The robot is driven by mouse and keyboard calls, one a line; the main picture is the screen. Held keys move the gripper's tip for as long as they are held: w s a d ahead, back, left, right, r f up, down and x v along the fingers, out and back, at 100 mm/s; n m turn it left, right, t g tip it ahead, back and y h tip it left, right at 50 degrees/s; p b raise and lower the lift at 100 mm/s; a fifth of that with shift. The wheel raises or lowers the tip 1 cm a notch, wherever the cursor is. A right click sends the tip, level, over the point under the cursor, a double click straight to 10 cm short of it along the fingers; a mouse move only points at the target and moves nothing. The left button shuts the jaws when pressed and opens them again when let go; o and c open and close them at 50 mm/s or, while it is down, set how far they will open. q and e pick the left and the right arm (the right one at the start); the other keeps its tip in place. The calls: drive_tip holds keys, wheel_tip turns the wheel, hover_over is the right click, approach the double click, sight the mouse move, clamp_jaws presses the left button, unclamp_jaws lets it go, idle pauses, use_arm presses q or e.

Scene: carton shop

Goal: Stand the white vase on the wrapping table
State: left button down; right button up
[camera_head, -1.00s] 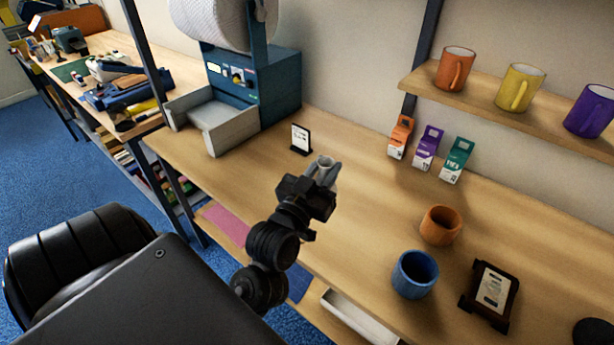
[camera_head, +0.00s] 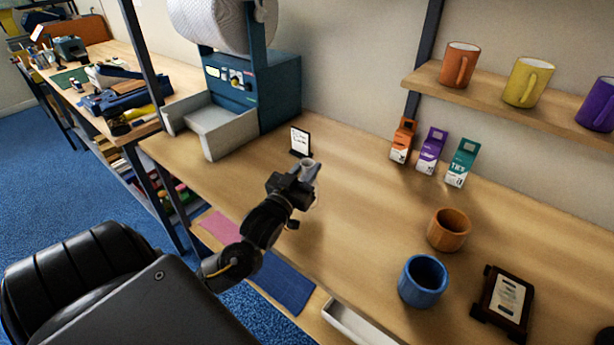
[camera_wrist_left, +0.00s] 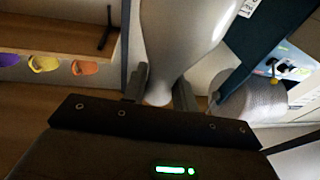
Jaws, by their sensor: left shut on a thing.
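The white vase (camera_head: 309,168) shows only in part in the head view, at the tip of my left gripper (camera_head: 298,182). In the left wrist view the vase (camera_wrist_left: 188,38) is large and pale, with its narrow end between the two fingers of my left gripper (camera_wrist_left: 160,92). The gripper is shut on that narrow end. The vase is over the wooden wrapping table (camera_head: 345,205), in front of a small white sign. I cannot tell whether its base touches the tabletop. My right gripper is in neither view.
A blue dispenser (camera_head: 275,88) with a grey tray (camera_head: 222,130) stands at the back left. The small sign (camera_head: 300,141) is close behind the vase. The table's middle is clear.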

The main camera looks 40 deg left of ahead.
use_arm(q)
wheel_tip(320, 180, down, 2)
drive_tip(key=shift+f, duration=0.25)
drive_tip(key=shift+f, duration=0.15)
drive_tip(key=c, duration=1.1)
unclamp_jaws()
